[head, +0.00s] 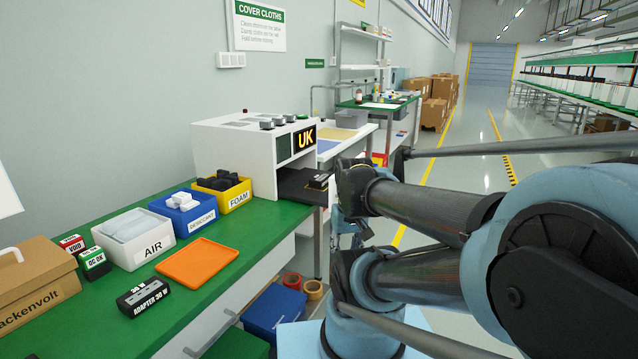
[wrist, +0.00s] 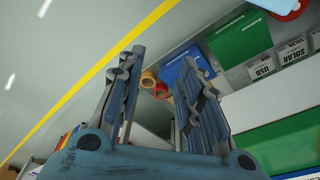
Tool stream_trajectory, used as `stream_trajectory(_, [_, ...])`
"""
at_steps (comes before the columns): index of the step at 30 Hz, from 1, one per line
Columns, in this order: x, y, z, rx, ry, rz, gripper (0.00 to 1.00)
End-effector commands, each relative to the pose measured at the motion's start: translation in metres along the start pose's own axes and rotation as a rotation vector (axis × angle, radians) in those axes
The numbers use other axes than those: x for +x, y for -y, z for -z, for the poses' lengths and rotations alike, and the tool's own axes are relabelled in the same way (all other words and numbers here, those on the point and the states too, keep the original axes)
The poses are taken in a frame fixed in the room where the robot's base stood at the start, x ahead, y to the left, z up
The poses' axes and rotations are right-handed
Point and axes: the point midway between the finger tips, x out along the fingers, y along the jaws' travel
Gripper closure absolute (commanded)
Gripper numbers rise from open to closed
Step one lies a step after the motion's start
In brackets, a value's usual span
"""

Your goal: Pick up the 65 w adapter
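A dark block with a light-marked top (head: 318,181), perhaps an adapter, lies on the black belt (head: 292,184) at the opening of the white machine (head: 228,155) marked UK; its label is too small to read. A black adapter labelled "ADAPTER 30 W" (head: 144,297) lies on the front of the green bench. I can read no 65 W label. My gripper (wrist: 160,58) is open and empty in the wrist view, over the floor beside the bench. In the head view my arm largely hides it. No adapter shows in the wrist view.
On the green bench (head: 221,283) are an orange tray (head: 199,262), an AIR bin (head: 107,246), a DESICCANT bin (head: 186,222), a yellow FOAM bin (head: 238,201), QC OK and VOID blocks and a cardboard box (head: 32,283). A blue bin (head: 274,308) and tape rolls (head: 314,289) sit below.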

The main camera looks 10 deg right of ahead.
Motion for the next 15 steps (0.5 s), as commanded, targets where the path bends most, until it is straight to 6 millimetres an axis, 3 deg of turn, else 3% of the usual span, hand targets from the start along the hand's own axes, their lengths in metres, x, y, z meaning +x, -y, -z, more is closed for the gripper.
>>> stream_trajectory(2, [0.000,0.000,0.000,0.000,0.000,0.000,0.67])
stream_trajectory(7, [-0.011,0.001,-0.003,-0.010,-0.011,0.004,0.30])
stream_trajectory(11, [-0.027,0.000,0.018,-0.056,-0.009,0.021,0.01])
stream_trajectory(15, [-0.054,0.001,0.055,-0.139,-0.011,0.050,0.00])
